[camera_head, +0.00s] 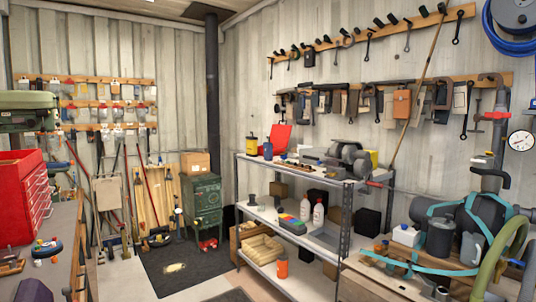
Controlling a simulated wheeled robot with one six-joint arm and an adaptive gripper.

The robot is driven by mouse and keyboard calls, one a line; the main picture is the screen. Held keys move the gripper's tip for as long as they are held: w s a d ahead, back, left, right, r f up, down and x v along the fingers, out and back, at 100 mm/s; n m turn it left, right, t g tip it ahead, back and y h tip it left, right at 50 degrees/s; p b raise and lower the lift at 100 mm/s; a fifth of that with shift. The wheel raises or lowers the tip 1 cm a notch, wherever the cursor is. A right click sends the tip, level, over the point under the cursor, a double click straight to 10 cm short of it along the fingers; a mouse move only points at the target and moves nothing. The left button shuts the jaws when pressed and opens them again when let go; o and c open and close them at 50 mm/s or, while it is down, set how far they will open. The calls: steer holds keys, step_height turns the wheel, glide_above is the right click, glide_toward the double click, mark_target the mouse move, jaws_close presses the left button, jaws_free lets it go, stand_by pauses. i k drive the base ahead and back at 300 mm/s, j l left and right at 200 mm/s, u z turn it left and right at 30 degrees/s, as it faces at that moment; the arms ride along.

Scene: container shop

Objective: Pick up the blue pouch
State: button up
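I cannot make out a clear blue pouch in the head view. A small dark blue container (268,150) stands on the top of the metal shelf, but it looks more like a bottle or can. A round blue item (47,247) with small coloured pieces lies on the left workbench. A brown-orange pouch-like item (401,103) hangs on the right wall rack. My gripper is not in view.
A metal shelf unit (345,220) stands against the right wall, holding bottles and boxes. A left workbench (70,225) carries a red tool chest (24,198). Teal-strapped gear (475,225) crowds the right bench. Some floor (115,275) is clear between the benches.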

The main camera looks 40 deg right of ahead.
mark_target(267, 146)
steer(key=i+z, duration=0.25)
steer(key=i, duration=1.45)
steer(key=i+z, duration=0.1)
steer(key=i, duration=0.8)
steer(key=i+j, duration=0.2)
steer(key=i, duration=0.65)
steer(key=i+j, duration=0.1)
steer(key=i, duration=0.75)
steer(key=l+z, duration=0.05)
